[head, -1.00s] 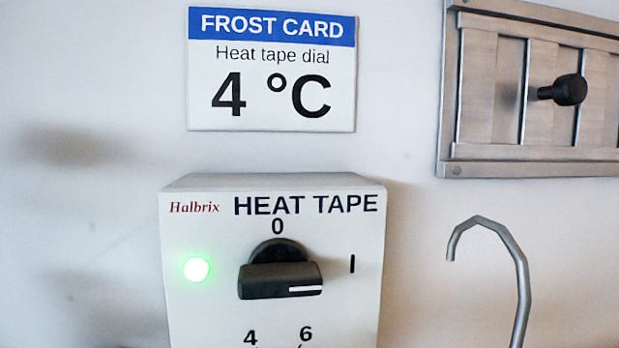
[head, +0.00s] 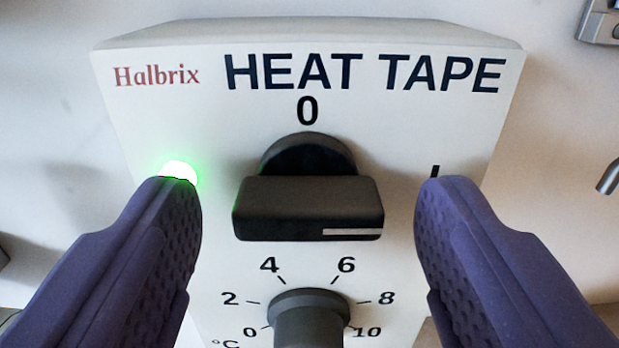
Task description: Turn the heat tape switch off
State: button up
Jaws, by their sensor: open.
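The heat tape switch (head: 300,207) is a black rotary knob on the front of a white box (head: 215,120) marked HEAT TAPE. Its bar lies horizontal, and its white line points right, toward the "I" mark; the "0" mark is above it. A green lamp (head: 180,172) at the left of the box is lit. My gripper (head: 312,190) is open, with one purple finger left of the switch and one right of it. Both fingers look apart from the knob. The left finger covers part of the lamp, and the right one covers most of the "I" mark.
Below the switch, a grey temperature dial (head: 309,312) with a scale from 0 to 10 °C sticks out toward me. A metal fitting (head: 602,20) on the wall and the tip of a metal hook (head: 609,177) show at the right edge.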

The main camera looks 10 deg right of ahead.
jog(key=c, duration=1.1)
jog(key=shift+o, duration=0.2)
